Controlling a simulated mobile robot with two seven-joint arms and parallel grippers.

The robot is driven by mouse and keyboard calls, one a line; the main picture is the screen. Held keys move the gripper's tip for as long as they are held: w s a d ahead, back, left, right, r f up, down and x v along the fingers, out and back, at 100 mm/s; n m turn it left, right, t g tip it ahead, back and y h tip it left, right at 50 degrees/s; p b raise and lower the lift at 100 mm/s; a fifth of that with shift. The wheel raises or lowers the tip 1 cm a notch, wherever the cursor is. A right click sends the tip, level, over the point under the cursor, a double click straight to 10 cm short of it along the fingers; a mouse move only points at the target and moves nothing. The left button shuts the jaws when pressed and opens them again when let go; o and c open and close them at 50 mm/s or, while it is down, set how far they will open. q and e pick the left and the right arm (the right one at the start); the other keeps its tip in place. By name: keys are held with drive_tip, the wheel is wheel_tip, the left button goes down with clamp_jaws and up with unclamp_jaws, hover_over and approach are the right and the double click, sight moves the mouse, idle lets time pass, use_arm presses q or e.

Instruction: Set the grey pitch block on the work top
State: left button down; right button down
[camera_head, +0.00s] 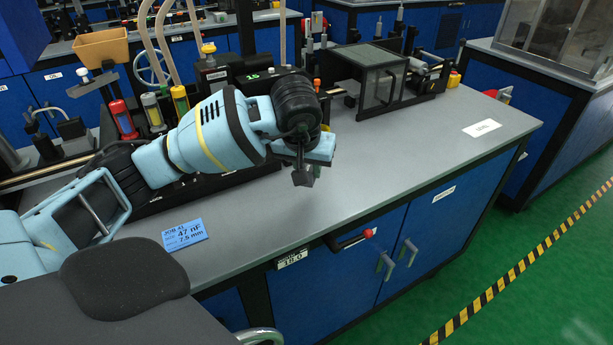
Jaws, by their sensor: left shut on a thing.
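My left arm reaches in from the left, and its gripper (303,168) points down over the grey work top (400,185). The gripper is shut on a small dark grey block (303,179), which I take to be the pitch block. The block seems to hang a little above the work top, in its middle part. Whether it touches the surface is hard to tell. The fingers partly hide the block. My right gripper is not in view.
A machine with a clear-covered box (383,85) stands along the back of the bench. A blue job card (184,233) lies at the front left and a white label (482,128) at the right. A red-tipped lever (352,240) sticks out at the front edge. The work top right of the gripper is clear.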

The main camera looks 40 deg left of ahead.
use_arm(q)
drive_tip(key=shift+a, duration=0.1)
drive_tip(key=shift+w+a, duration=0.25)
drive_tip(key=shift+a, duration=0.05)
drive_tip(key=shift+f, duration=1.75)
drive_tip(key=shift+f, duration=0.1)
drive_tip(key=shift+f, duration=0.1)
drive_tip(key=c, duration=1.2)
unclamp_jaws()
drive_tip(key=shift+o, duration=0.2)
